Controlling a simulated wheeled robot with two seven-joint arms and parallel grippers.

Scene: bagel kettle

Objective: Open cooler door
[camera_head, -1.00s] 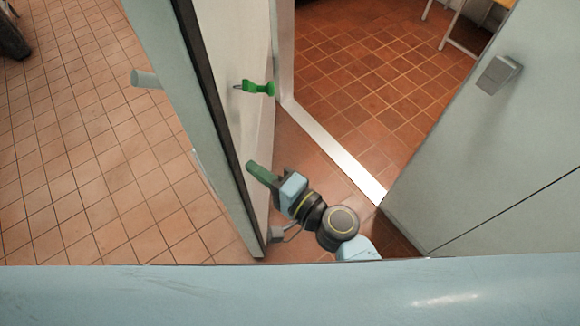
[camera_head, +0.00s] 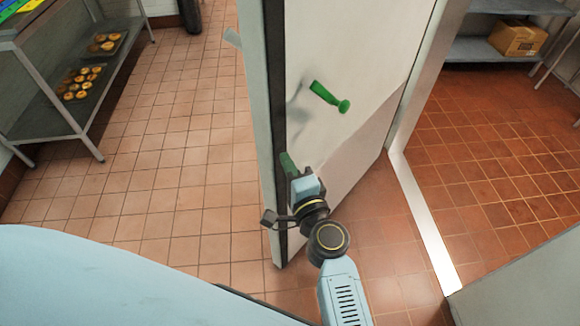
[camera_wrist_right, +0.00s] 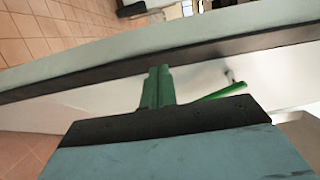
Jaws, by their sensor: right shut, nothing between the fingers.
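The cooler door (camera_head: 350,60) stands ajar, with its white inner face towards me and a dark seal (camera_head: 274,110) along its free edge. A green handle (camera_head: 326,95) sticks out from the inner face; it also shows in the right wrist view (camera_wrist_right: 221,91). My right gripper (camera_head: 287,163) is shut and empty. Its green fingers (camera_wrist_right: 157,86) are at the inner face beside the dark seal, below the handle and apart from it. I cannot tell if they touch the door. My left gripper is out of view.
A metal threshold strip (camera_head: 430,225) crosses the doorway. Inside is brown tile and a shelf with a cardboard box (camera_head: 518,38). Left of the door is open tiled floor (camera_head: 180,150). A metal rack (camera_head: 75,120) with trays of bagels stands at the upper left.

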